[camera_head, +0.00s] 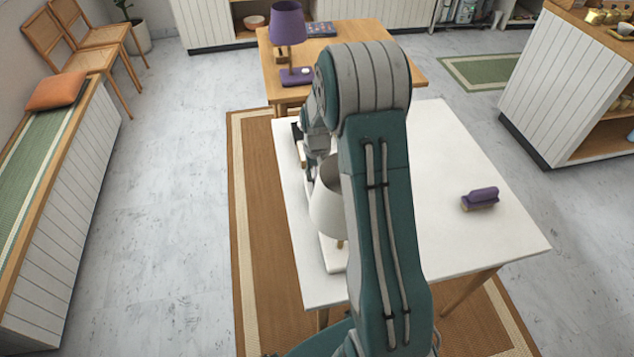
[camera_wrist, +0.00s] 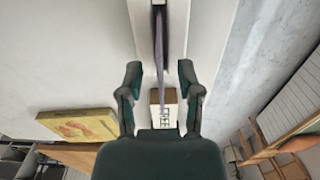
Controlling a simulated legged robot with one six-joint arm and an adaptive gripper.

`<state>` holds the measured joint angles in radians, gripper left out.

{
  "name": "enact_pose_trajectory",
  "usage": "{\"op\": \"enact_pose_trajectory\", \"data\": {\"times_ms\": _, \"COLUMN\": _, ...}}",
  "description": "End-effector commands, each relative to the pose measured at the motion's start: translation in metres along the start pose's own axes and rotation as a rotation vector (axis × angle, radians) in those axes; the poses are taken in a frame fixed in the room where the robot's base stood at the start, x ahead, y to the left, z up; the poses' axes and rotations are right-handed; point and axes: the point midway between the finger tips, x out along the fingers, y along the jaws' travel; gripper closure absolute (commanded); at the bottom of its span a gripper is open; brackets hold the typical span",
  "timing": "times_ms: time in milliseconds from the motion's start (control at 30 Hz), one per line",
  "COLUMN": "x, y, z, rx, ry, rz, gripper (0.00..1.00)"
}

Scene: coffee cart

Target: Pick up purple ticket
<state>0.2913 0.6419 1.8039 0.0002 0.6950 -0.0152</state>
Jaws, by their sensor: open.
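A thin purple strip (camera_wrist: 161,45), seen nearly edge-on, looks like the purple ticket. In the wrist view it stands out from a white surface between the lines of my two fingers. My gripper (camera_wrist: 160,72) is open, with one finger on each side of the strip and a gap on both sides. I cannot tell how deep the strip lies between the fingers. In the head view my gripper is largely hidden behind my arm, over the left edge of the white table (camera_head: 450,150). The ticket cannot be made out there.
A white lamp (camera_head: 325,210) stands close to my arm on the table. A purple brush (camera_head: 480,198) lies at the right. In the wrist view, a small block with green marks (camera_wrist: 155,96) and a yellow box (camera_wrist: 78,125) lie near the fingers.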

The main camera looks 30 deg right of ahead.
Motion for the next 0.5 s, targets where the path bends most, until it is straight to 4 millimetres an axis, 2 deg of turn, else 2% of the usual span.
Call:
{"op": "enact_pose_trajectory", "data": {"times_ms": 67, "x": -0.0002, "y": 0.0000, "z": 0.0000, "rx": 0.000, "ry": 0.000, "rz": 0.000, "gripper": 0.54}}
{"op": "enact_pose_trajectory", "data": {"times_ms": 133, "x": -0.0003, "y": -0.0001, "z": 0.0000, "rx": 0.000, "ry": 0.000, "rz": 0.000, "gripper": 0.79}}
{"op": "enact_pose_trajectory", "data": {"times_ms": 200, "x": -0.0003, "y": -0.0001, "z": 0.0000, "rx": 0.000, "ry": 0.000, "rz": 0.000, "gripper": 0.97}}
{"op": "enact_pose_trajectory", "data": {"times_ms": 233, "x": -0.0003, "y": -0.0001, "z": 0.0000, "rx": 0.000, "ry": 0.000, "rz": 0.000, "gripper": 1.00}}
{"op": "enact_pose_trajectory", "data": {"times_ms": 500, "x": -0.0003, "y": -0.0001, "z": -0.0001, "rx": 0.000, "ry": -0.001, "rz": 0.000, "gripper": 1.00}}
